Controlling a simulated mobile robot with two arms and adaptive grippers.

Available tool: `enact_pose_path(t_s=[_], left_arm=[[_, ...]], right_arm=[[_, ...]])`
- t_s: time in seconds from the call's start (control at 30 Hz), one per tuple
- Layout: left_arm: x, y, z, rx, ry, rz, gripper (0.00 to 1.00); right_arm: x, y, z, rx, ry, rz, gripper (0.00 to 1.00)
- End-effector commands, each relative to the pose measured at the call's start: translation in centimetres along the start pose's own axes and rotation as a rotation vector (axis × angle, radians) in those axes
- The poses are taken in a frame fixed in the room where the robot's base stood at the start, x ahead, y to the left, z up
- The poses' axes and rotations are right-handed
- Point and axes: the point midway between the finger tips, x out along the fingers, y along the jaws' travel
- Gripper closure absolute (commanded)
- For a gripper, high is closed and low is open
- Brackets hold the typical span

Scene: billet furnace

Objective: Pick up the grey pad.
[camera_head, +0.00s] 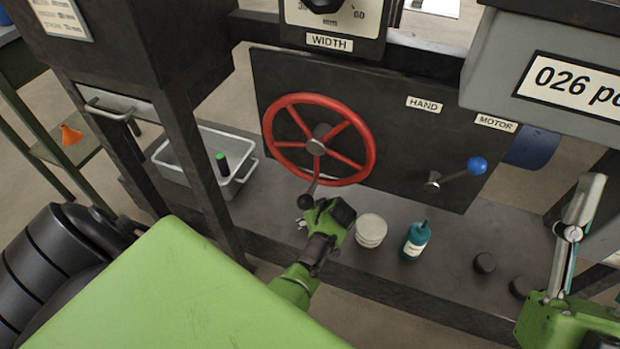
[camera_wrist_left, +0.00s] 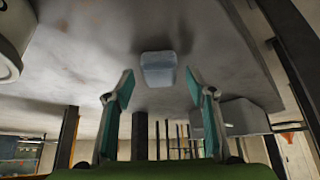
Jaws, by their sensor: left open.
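The grey pad (camera_wrist_left: 158,62) is a small pale grey-blue block on the dark metal bench surface in the left wrist view. My left gripper (camera_wrist_left: 159,76) is open and empty, its two teal-faced fingers apart, with the pad ahead of the gap between the tips. In the head view my left gripper (camera_head: 304,225) is low over the bench, below the red handwheel, and hides the pad. My right gripper (camera_head: 574,235) is at the right edge with its fingers upward; its jaw gap is not clear.
The red handwheel (camera_head: 318,139) and its crank knob are just above my left gripper. A white round tin (camera_head: 371,231), a teal bottle (camera_head: 416,240) and dark pucks (camera_head: 484,263) stand to its right. A grey tray (camera_head: 246,172) holding a green-capped cylinder (camera_head: 222,164) is to its left.

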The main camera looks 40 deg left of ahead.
Motion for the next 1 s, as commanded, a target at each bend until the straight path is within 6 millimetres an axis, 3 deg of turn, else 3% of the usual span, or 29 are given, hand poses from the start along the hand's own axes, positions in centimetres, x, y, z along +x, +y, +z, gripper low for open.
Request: enact_pose_path(t_s=[0.33, 0.47, 1.0], left_arm=[[0.05, 0.04, 0.16, 0.0, 0.0, 0.0, 0.49], [0.05, 0.04, 0.16, 0.0, 0.0, 0.0, 0.8], [-0.04, -0.01, -0.03, 0.0, -0.001, 0.0, 0.82]], right_arm=[[-0.05, -0.09, -0.82, 0.002, 0.038, -0.001, 0.53], [-0.05, -0.09, -0.79, 0.002, 0.037, -0.001, 0.53], [0.11, -0.06, -0.44, 0.001, 0.017, -0.001, 0.53]])
